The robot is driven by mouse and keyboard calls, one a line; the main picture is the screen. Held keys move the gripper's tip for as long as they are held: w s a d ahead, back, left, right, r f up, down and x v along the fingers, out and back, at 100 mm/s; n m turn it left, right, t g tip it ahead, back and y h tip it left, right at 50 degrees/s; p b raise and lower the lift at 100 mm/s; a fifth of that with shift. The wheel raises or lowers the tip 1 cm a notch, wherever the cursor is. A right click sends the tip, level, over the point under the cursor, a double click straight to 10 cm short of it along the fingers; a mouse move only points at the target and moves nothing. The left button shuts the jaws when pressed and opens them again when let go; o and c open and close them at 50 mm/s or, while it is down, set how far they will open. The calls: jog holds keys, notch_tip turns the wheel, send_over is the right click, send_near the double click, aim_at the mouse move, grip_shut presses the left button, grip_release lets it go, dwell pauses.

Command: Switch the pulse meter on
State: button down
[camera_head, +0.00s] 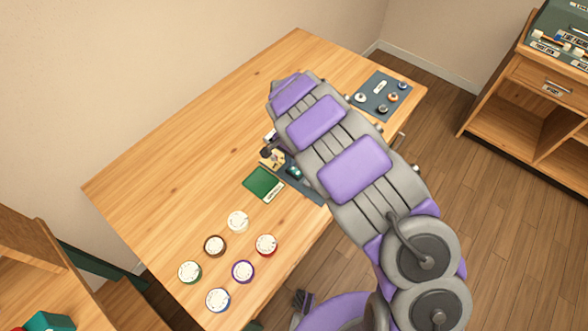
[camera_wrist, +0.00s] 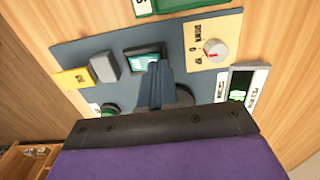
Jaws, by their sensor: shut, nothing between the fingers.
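A blue-grey panel (camera_wrist: 80,48) lies on the table, partly under my arm in the head view (camera_head: 312,190). In the wrist view it carries a small device with a teal screen (camera_wrist: 143,62), a grey block (camera_wrist: 104,66), a green round button (camera_wrist: 108,111) and a yellow plate (camera_wrist: 200,58) with a white knob (camera_wrist: 215,50). A dark device with a green display (camera_wrist: 238,94) is at the right; its white label is not clearly readable, so I cannot tell which is the pulse meter. My gripper (camera_wrist: 155,82) is shut and empty over the panel, hiding part of a dark round part.
A green board (camera_head: 263,184) lies beside the panel. Several round dials (camera_head: 237,222) stand at the table's near left. Another panel with knobs (camera_head: 381,96) is at the far right corner. The table's left part (camera_head: 170,160) is clear.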

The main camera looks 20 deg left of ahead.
jog(key=shift+d, duration=0.3)
jog(key=shift+a, duration=0.15)
jog(key=shift+a+f, duration=0.15)
jog(key=shift+f, duration=0.15)
jog(key=shift+f, duration=0.15)
jog(key=shift+f, duration=0.45)
dwell(0.3)
jog(key=shift+r+p, duration=1.2)
jog(key=shift+r, duration=2.35)
